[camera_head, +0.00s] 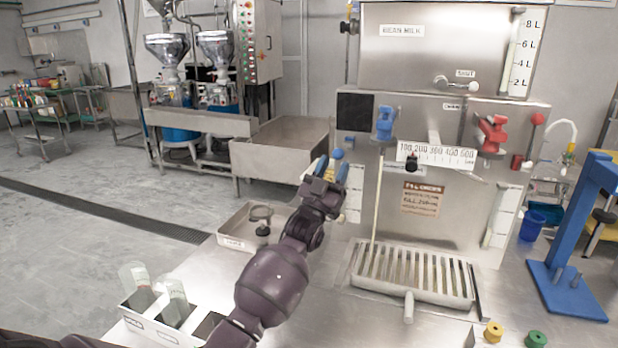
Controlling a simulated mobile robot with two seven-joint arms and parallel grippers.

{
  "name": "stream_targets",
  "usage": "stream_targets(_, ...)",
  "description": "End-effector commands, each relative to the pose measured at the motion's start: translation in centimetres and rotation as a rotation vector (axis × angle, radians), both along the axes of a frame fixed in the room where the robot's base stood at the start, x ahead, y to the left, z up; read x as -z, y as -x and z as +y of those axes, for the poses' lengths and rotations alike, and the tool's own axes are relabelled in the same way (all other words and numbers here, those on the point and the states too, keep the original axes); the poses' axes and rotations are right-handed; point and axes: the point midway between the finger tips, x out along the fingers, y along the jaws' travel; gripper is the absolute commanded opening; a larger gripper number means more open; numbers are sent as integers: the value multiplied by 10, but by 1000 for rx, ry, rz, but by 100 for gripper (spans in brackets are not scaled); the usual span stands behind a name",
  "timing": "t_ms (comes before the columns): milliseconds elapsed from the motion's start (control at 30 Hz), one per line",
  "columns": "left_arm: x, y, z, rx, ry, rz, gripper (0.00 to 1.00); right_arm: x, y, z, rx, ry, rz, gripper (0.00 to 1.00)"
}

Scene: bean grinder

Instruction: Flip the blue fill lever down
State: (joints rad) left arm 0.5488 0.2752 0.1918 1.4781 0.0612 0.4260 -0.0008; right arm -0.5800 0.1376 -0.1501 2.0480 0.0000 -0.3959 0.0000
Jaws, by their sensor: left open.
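The blue lever's ball knob (337,154) shows at the left side of the steel machine (376,215), slightly below and left of a small blue block. Most of the lever's shaft is hidden or too small to make out. My left gripper (332,166) is open, with its fingers pointing up and away toward the machine. The knob appears between or just beyond the fingertips; I cannot tell whether they touch. A blue tap (384,122) is on the machine's front, to the right of the knob. My right gripper is not in view.
A red tap (492,132) and a red ball lever (537,118) are at the machine's right. A slotted drip tray (414,272) stands in front. A shallow tray (231,240) lies left of my arm, and a blue stand (568,270) is at the right.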

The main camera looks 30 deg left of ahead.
Motion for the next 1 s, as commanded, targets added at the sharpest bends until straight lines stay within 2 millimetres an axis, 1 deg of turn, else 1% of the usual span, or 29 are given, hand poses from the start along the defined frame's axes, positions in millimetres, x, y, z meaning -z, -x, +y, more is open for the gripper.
stream_targets(33, -12, 10, 0, 0, 0, -10, 42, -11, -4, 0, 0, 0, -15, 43)
stream_targets(67, -12, 15, 1, 0, 0, -10, 42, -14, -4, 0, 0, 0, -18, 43)
stream_targets(200, -12, 35, 1, -1, 0, -10, 42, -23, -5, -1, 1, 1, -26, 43)
stream_targets(367, -11, 60, 2, 1, 0, -9, 42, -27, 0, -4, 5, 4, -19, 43)
stream_targets(600, -9, 93, 3, 0, 0, -7, 42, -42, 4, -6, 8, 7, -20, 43)
stream_targets(800, -7, 110, 3, 0, 0, -7, 42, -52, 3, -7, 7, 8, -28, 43)
stream_targets(1000, -5, 114, 3, 1, -1, -6, 42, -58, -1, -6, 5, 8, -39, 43)
